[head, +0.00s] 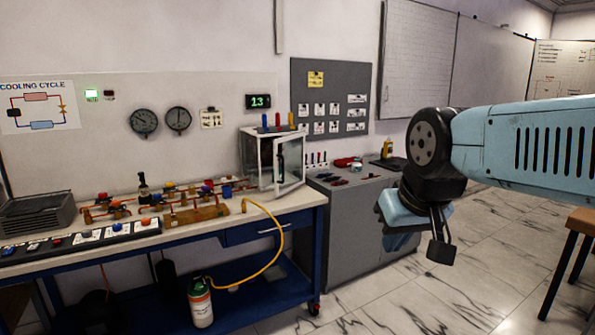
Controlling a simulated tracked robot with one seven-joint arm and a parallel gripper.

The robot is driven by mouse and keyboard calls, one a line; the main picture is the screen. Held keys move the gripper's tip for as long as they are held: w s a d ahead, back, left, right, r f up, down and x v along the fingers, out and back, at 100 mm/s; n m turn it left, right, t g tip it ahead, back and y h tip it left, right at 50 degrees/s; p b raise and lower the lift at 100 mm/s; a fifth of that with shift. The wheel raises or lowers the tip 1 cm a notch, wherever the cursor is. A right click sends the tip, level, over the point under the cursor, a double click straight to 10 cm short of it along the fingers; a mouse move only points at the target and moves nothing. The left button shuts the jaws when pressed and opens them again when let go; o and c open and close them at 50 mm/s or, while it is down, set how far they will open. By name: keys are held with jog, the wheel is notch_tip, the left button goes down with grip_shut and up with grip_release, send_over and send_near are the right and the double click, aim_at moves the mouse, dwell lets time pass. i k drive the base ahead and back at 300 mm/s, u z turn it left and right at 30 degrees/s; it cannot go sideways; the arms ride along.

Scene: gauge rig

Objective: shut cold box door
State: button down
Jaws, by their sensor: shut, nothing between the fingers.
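The cold box (258,133) is a small white-framed case with clear panes at the right end of the blue bench. Its glazed door (291,172) faces right and front, with a dark upright handle (280,160). The door seems to stand ajar, its lower edge angled out from the box; the exact gap is hard to tell. My gripper (441,248) is shut and empty, pointing down in the air to the right of the box, well apart from the door.
Copper pipework with coloured valves (180,195) and a yellow hose (272,225) lie on the bench left of the box. A grey cabinet (345,215) with small tools on top stands right of it. A wooden stool (580,225) is at far right. Open marble floor lies between.

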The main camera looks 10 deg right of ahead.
aim_at(278, 193)
jog(key=u, duration=0.15)
jog(key=i, duration=0.9)
jog(key=z, duration=0.05)
